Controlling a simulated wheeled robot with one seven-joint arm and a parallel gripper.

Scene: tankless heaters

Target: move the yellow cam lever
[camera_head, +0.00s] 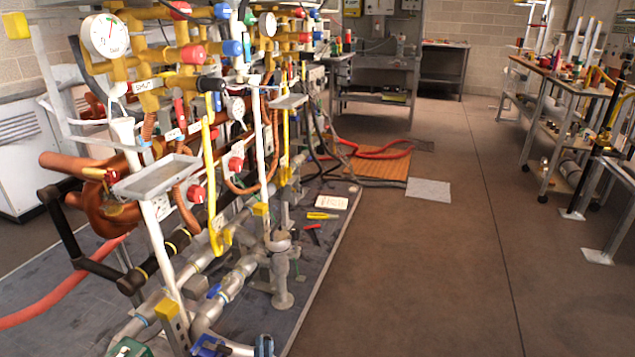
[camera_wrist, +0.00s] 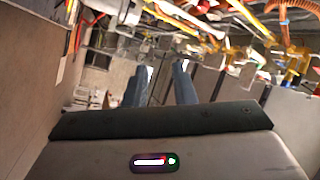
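Several yellow parts are on the pipe rack, and I cannot tell for certain which is the cam lever. A long yellow lever-like bar with a hooked lower end (camera_head: 211,185) hangs upright at the rack's front in the head view. A similar, thinner yellow bar (camera_head: 285,140) is farther back to its right. My gripper (camera_wrist: 162,72) shows in the wrist view, its two blue-grey fingers apart with nothing between them. It is not clearly seen in the head view. Blurred yellow pipes (camera_wrist: 247,17) lie beyond the fingers, up and to the right, not touching them.
The pipe rack with gauges (camera_head: 105,36) fills the left. Grey pipes (camera_head: 235,282) run low along its base. A yellow-handled tool (camera_head: 322,216) lies on the dark mat (camera_head: 312,262). The brown floor (camera_head: 430,270) is open to the right, before a workbench (camera_head: 545,72).

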